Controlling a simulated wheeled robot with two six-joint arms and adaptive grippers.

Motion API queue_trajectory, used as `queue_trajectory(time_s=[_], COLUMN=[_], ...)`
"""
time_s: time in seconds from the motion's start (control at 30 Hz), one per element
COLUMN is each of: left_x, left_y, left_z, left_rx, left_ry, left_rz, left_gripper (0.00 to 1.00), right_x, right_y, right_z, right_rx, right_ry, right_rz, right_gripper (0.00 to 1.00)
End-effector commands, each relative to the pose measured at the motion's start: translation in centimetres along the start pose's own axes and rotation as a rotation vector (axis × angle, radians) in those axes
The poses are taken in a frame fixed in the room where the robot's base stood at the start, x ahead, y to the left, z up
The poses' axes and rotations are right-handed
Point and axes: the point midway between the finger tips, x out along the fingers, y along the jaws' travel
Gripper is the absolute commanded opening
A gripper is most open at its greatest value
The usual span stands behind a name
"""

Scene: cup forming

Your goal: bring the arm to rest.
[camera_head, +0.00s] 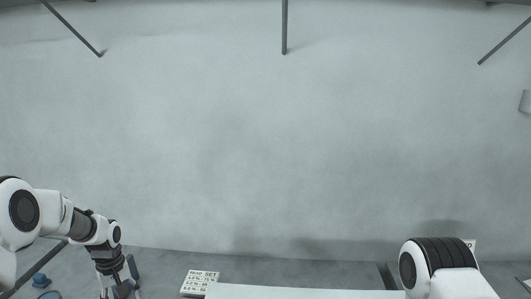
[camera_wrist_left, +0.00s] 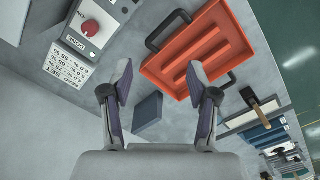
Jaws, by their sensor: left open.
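My left arm comes in from the left in the head view, and its gripper (camera_head: 123,289) points down at the lower edge, partly cut off. In the left wrist view the left gripper (camera_wrist_left: 158,76) has its two fingers wide apart with nothing between them. My right arm shows only as a white and black joint at the lower right of the head view. Its gripper is out of the picture.
The left wrist view shows an orange-red tray (camera_wrist_left: 197,62) with dark handles, a small dark grey block (camera_wrist_left: 148,111), a red knob (camera_wrist_left: 90,28) on a panel and a printed card (camera_wrist_left: 68,66). A card (camera_head: 199,282) and a blue object (camera_head: 40,280) show in the head view.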

Motion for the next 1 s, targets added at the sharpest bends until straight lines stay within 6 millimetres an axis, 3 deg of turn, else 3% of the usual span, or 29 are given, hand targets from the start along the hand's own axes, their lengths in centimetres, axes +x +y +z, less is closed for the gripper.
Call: queue_trajectory(time_s=[0.17, 0.37, 0.47, 0.6, 0.77, 0.97, 1.0], left_x=[4.6, 10.4, 13.6, 17.4, 19.2, 17.8, 20.3], left_y=[0.3, -0.3, -1.2, -3.9, -8.0, -13.3, -13.2], left_z=[3.4, 9.0, 13.2, 20.5, 28.6, 36.6, 36.3], left_rx=[0.079, 0.188, 0.256, 0.365, 0.489, 0.639, 0.641], left_ry=[-0.008, -0.017, -0.022, -0.026, -0.021, -0.008, 0.003], left_rz=[0.01, 0.026, 0.032, 0.036, 0.026, -0.006, -0.002], left_gripper=[0.6, 0.6, 0.6, 0.6, 0.6, 0.6, 0.6], right_x=[0.0, 0.0, 0.0, 0.0, 0.0, 0.0, 2.4], right_y=[0.0, 0.0, 0.0, 0.0, 0.0, 0.0, 0.0], right_z=[-0.1, -0.1, -0.1, -0.1, -0.1, -0.1, -0.2], right_rx=[0.001, 0.001, 0.0, 0.0, 0.0, 0.0, 0.0], right_ry=[0.003, 0.003, 0.002, 0.002, 0.002, 0.002, 0.004], right_rz=[0.0, 0.0, 0.0, 0.0, 0.0, 0.0, 0.0], right_gripper=[0.4, 0.4, 0.4, 0.4, 0.4, 0.4, 0.4])
